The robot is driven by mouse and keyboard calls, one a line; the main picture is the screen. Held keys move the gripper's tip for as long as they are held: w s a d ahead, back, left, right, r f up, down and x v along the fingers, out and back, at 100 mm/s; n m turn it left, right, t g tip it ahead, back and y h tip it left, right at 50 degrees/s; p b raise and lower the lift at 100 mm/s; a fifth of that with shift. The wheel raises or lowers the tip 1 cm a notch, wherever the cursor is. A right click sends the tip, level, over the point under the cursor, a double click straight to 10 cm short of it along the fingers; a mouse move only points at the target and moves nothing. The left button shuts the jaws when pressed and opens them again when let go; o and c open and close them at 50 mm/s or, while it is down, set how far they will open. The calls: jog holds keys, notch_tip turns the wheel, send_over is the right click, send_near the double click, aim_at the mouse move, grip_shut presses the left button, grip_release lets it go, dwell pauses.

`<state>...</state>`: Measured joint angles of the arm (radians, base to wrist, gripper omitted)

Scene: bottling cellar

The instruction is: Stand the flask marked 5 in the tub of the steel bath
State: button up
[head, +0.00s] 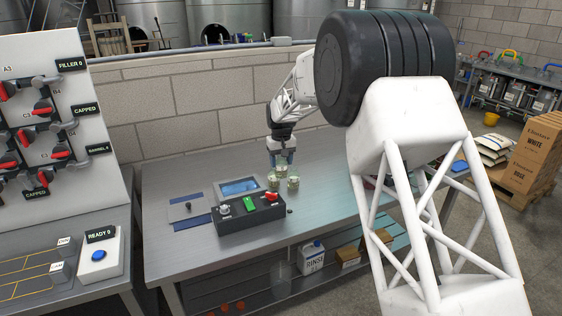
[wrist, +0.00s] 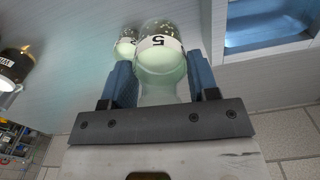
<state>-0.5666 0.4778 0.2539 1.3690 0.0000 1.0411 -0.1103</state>
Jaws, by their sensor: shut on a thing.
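The flask marked 5 (wrist: 160,62) is clear glass with pale green contents and a white label with a black 5. It sits between the blue fingers of my gripper (wrist: 160,78), which is shut on it. In the head view my gripper (head: 283,157) points down over the steel table, with the held flask (head: 281,168) below it. I cannot tell whether its base is clear of the table. The steel bath has a blue tub (head: 240,187) to the left of the gripper; a blue recess, likely this tub, shows in the wrist view (wrist: 262,25).
Similar flasks stand close by, one at the right (head: 293,183) and one at the left (head: 270,183). A brick wall (head: 200,105) runs behind the table.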

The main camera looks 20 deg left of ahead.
jog(key=s+a+r, duration=0.3)
jog(key=s+a, duration=0.4)
jog(key=a, duration=0.5)
jog(key=shift+s+r, duration=0.15)
jog(key=shift+s, duration=0.05)
jog(key=shift+a, duration=0.1)
jog(key=shift+f, duration=2)
jog(key=shift+f, duration=3.35)
dwell(1.2)
